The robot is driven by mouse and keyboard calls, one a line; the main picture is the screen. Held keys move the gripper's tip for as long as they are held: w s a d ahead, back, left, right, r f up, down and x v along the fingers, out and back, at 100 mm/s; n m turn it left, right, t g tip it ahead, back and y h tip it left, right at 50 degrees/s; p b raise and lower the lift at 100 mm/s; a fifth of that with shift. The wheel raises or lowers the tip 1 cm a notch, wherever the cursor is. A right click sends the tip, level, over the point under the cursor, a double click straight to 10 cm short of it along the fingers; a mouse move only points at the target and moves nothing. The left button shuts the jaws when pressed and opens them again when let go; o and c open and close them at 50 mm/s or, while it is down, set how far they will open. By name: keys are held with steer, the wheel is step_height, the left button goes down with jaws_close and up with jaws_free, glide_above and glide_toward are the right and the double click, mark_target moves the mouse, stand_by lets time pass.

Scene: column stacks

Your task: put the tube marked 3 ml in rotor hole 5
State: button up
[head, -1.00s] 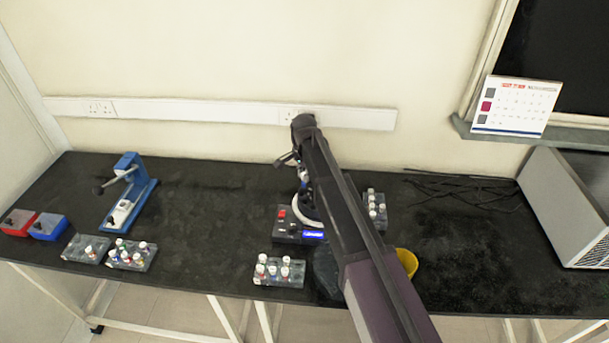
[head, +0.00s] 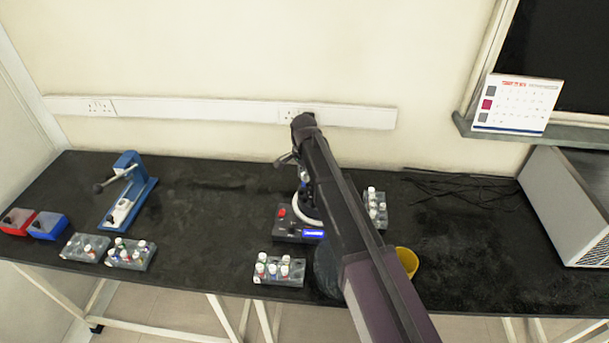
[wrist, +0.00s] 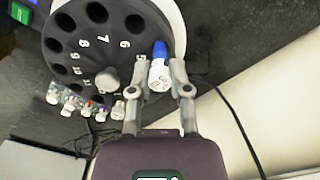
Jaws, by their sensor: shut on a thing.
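My gripper (wrist: 159,66) is shut on a tube with a white cap and a blue end (wrist: 159,52). The mark on its cap is too small to read. The dark rotor (wrist: 88,48) fills the upper left of the wrist view, with a ring of holes, printed numbers and a central knob.
A rack (head: 279,280) with several capped tubes stands in front of the centrifuge, and another rack (head: 376,222) is at its right. A yellow bowl (head: 408,262) is right of my arm. Two racks and a blue press (head: 146,203) stand at left.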

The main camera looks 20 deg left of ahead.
steer(key=shift+f+b, duration=1.1)
steer(key=shift+f, duration=0.15)
steer(key=o, duration=0.8)
steer(key=shift+c, duration=0.2)
steer(key=o, duration=0.3)
steer(key=shift+r, duration=0.1)
steer(key=shift+r+p, duration=2.95)
steer(key=shift+p, duration=0.05)
